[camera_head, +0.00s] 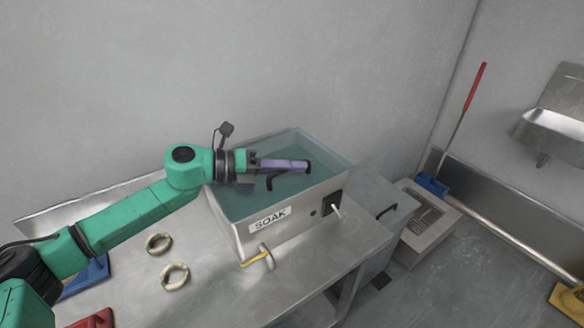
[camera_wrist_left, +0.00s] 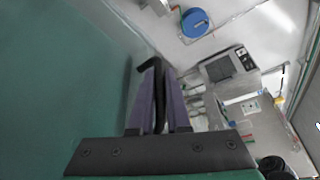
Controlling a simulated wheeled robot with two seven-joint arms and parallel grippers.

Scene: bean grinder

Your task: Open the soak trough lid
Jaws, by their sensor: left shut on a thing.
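The soak trough (camera_head: 295,222) is a steel box with a SOAK label on its front, standing on a steel table. Its see-through teal lid (camera_head: 325,160) spans the top; I cannot tell whether it is raised at all. My left gripper (camera_head: 296,166) reaches in from the left above the lid, with purple fingers shut on the black lid handle (camera_head: 272,183). In the left wrist view the gripper (camera_wrist_left: 158,95) is closed around the dark handle (camera_wrist_left: 148,65), with the teal lid (camera_wrist_left: 60,70) filling the left. The fingers hide much of the handle. My right gripper is not in view.
Two pale rings (camera_head: 174,276) and a yellow-handled tool (camera_head: 258,257) lie on the table (camera_head: 215,295) before the trough. A blue object (camera_head: 88,275) and a red one (camera_head: 95,319) are at the left. A floor basin (camera_head: 425,222) stands to the right.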

